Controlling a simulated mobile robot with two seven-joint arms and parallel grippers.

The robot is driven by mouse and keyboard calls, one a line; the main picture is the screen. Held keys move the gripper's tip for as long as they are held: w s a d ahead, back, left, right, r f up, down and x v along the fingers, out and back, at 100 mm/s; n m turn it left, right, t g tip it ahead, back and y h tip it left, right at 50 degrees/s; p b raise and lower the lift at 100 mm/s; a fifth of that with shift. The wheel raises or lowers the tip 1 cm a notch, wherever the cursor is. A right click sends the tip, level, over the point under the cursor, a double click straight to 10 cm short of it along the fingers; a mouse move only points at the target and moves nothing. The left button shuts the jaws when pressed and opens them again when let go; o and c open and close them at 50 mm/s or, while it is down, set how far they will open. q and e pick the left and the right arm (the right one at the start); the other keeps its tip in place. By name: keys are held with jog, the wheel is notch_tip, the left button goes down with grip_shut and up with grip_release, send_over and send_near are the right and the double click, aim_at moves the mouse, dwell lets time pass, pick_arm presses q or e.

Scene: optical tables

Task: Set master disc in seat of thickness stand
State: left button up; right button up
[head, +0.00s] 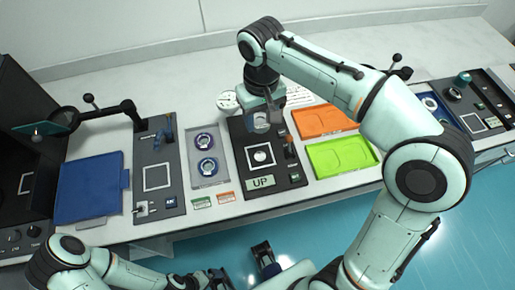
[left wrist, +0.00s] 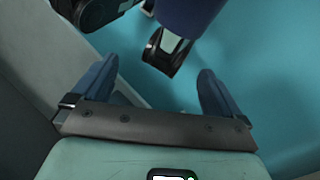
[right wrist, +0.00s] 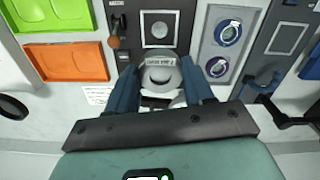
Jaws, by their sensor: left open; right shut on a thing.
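My right gripper (right wrist: 158,88) is shut on a pale grey round disc with a printed label, the master disc (right wrist: 158,74). In the head view the disc (head: 262,121) shows below my right gripper (head: 265,103), over the far part of a dark stand plate. This thickness stand (head: 243,160) bears a white square frame with a pale round spot, the seat (right wrist: 159,30), and an "UP" sign at its near end. The disc is apart from the seat, on its far side. My left gripper (left wrist: 156,72) is open and empty, low in front of the table above the blue floor.
A small lever (right wrist: 114,42) stands on the plate beside the square. Orange (head: 322,120) and lime (head: 345,156) trays lie to its right. A grey tray (head: 209,177) with two ringed discs lies to its left. A blue pad (head: 90,187) lies farther left.

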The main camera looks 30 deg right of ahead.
aim_at(261, 121)
notch_tip(261, 121, down, 16)
jog(key=b, duration=0.3)
jog(key=shift+f, duration=0.1)
jog(key=o, duration=1.2)
notch_tip(261, 121, up, 12)
jog(key=p, duration=0.2)
jog(key=shift+p, duration=0.3)
